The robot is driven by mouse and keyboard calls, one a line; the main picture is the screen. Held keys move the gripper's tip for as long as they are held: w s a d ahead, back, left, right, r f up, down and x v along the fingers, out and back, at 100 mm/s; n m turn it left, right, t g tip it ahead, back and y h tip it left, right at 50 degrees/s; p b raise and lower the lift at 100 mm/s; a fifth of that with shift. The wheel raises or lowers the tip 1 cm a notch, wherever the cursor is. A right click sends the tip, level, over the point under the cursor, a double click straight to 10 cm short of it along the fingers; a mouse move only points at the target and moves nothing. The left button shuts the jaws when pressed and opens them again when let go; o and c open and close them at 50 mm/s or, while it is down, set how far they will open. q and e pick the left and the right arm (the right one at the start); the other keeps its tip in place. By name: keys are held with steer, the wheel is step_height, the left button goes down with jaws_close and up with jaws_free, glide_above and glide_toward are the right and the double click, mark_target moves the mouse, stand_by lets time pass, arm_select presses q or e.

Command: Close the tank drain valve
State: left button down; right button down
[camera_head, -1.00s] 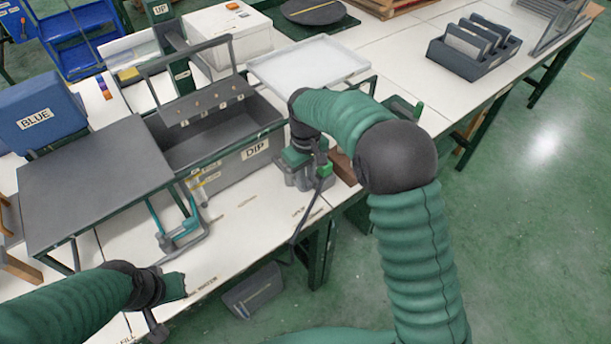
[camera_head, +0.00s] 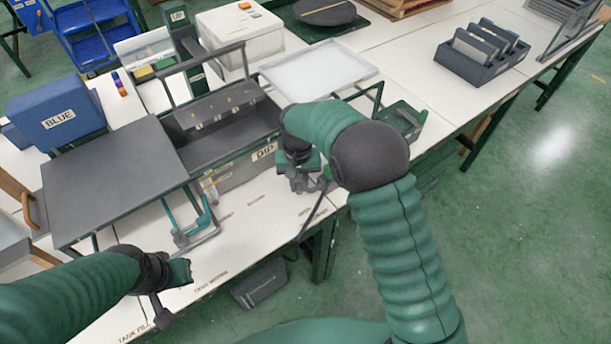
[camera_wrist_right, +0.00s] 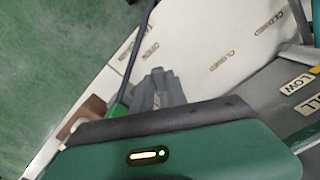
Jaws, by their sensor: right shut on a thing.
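The grey tank (camera_head: 232,172) marked DIP stands on the white table. My right gripper (camera_head: 300,180) is at the tank's front right corner, low over the table, and shut on the drain valve handle, which it mostly hides. A dark hose (camera_head: 313,212) runs from there over the table edge. In the right wrist view the grey fingers (camera_wrist_right: 160,92) show beyond my green hand, with a green fitting (camera_wrist_right: 118,110) on the hose beside them. OPEN and CLOSED labels (camera_wrist_right: 220,60) lie on the table nearby. My left gripper (camera_head: 180,272) hangs over the front table edge; its fingers are unclear.
A dark flat board (camera_head: 110,175) and a blue BLUE box (camera_head: 58,115) are at the left. A white tray (camera_head: 318,68) on a stand is behind my right arm. A green caddy (camera_head: 403,120) stands right of it.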

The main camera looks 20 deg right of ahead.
steer(key=w+a+m+p, duration=0.5)
steer(key=a+m, duration=0.1)
steer(key=m, duration=0.5)
steer(key=shift+m, duration=0.4)
stand_by(0.3)
steer(key=c, duration=1.3)
jaws_free()
steer(key=shift+w, duration=0.1)
steer(key=shift+r, duration=0.1)
step_height(320, 180, up, 17)
steer(key=shift+f, duration=0.2)
